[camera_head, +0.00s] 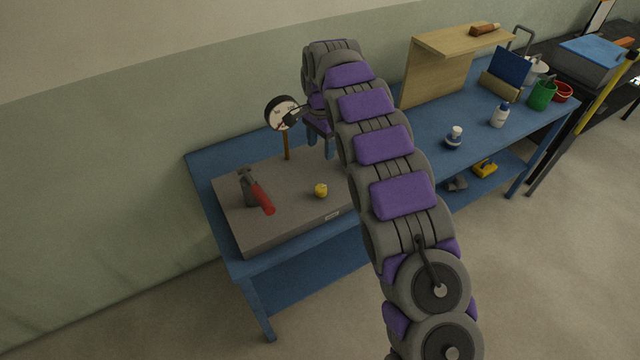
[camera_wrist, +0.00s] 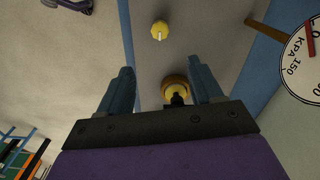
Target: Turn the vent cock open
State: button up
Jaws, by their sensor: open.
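My gripper (camera_head: 321,150) points down over the grey slab, just right of the gauge stem in the head view. In the wrist view its two blue-grey fingers (camera_wrist: 160,66) are apart. A round brass-yellow fitting (camera_wrist: 176,88) with a dark stub shows between them, nearer the right finger; I cannot tell whether it touches. My arm hides this fitting in the head view. A red-handled lever on a dark body (camera_head: 258,195) stands at the slab's left. A small yellow knob (camera_head: 320,190) sits near the front, and also shows in the wrist view (camera_wrist: 160,30). Which part is the vent cock is unclear.
The slab (camera_head: 290,222) lies on a blue bench (camera_head: 205,190) against the wall. A round gauge (camera_head: 282,113) on a brass stem stands close left of my gripper. A wooden stand (camera_head: 435,80), bottles (camera_head: 500,115) and a green cup (camera_head: 542,95) are farther right.

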aim_at(320, 188)
notch_tip(320, 188, down, 17)
jog(key=b, duration=0.3)
jog(key=shift+a+f, duration=0.1)
jog(key=shift+f, duration=0.05)
jog(key=c, duration=1)
